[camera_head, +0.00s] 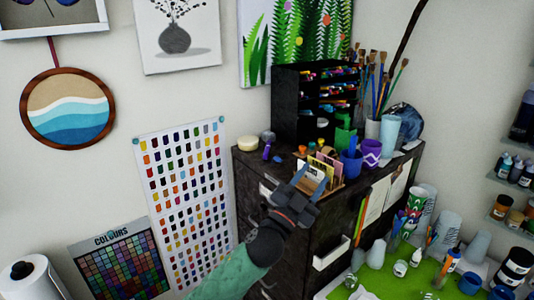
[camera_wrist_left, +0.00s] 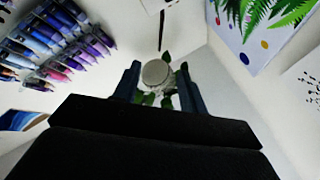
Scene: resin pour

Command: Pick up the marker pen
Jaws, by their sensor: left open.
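Several coloured marker pens (camera_head: 318,88) lie in the black shelf rack on top of the dark cabinet. I cannot tell which one is the task's pen. Rows of coloured pens (camera_wrist_left: 62,40) also show at the upper left of the left wrist view, well to the side of the fingers. My left gripper (camera_head: 308,184) is in front of the cabinet top, lower than the rack and apart from it. Its two fingers (camera_wrist_left: 159,88) are spread in the wrist view, with nothing held between them. My right gripper is not in view.
The dark cabinet (camera_head: 335,222) carries a card holder (camera_head: 322,168), a blue cup (camera_head: 351,163), a purple cup (camera_head: 371,152) and tall brushes (camera_head: 384,85). A small purple bottle (camera_head: 267,151) stands at its left. A green mat (camera_head: 400,285) with cups and bottles lies at lower right.

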